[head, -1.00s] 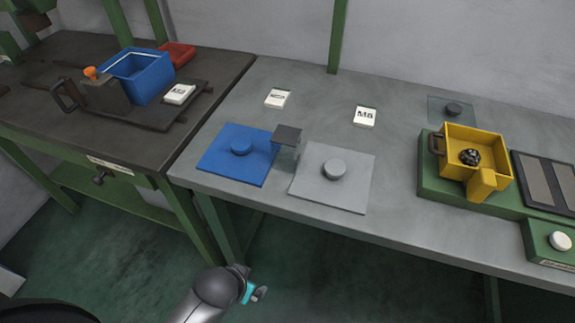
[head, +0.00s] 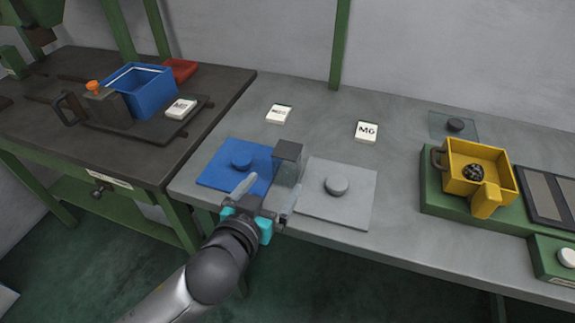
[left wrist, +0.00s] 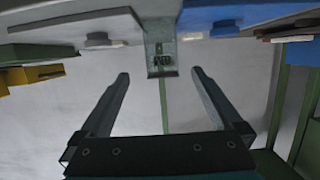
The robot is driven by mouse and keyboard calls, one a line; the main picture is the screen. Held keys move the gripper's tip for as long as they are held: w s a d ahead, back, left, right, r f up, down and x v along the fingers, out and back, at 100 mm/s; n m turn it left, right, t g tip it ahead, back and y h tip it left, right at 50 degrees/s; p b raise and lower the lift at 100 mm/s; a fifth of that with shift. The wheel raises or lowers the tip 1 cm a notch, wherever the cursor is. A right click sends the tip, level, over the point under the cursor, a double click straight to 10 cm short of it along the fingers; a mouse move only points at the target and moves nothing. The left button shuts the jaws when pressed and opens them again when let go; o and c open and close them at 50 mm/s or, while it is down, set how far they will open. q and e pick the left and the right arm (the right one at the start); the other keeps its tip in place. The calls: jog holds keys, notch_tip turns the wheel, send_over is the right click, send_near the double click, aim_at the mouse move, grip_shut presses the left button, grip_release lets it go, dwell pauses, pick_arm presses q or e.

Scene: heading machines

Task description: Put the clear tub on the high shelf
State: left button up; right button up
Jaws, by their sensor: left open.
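A small see-through box with a dark grey top (head: 287,168), which looks like the clear tub, stands at the table's front between a blue plate and a grey plate. In the left wrist view a pale, partly see-through piece (left wrist: 161,58) with dark marks hangs from the top, just beyond and between my fingertips. My left gripper (head: 268,196) is open and empty at the table's front edge, its fingers pointing at the box and apart from it. It also shows in the left wrist view (left wrist: 160,76). My right gripper is not in view. No high shelf can be made out.
The blue plate (head: 220,178) and grey plate (head: 350,210), each with a knob, flank the box closely. A yellow tub (head: 462,188) sits on a green base at right. A clear plate (head: 440,122) lies behind. A blue tub (head: 150,88) stands on the dark left table.

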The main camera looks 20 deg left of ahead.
aim_at(283, 169)
pick_arm(q)
jog(key=x, duration=0.6)
jog(key=shift+b, duration=0.35)
jog(key=shift+a+b+x, duration=0.2)
jog(key=shift+b+x, duration=0.35)
jog(key=shift+x, duration=1.95)
jog(key=shift+f, duration=0.1)
jog(key=shift+c, duration=0.2)
jog(key=c, duration=0.8)
grip_shut()
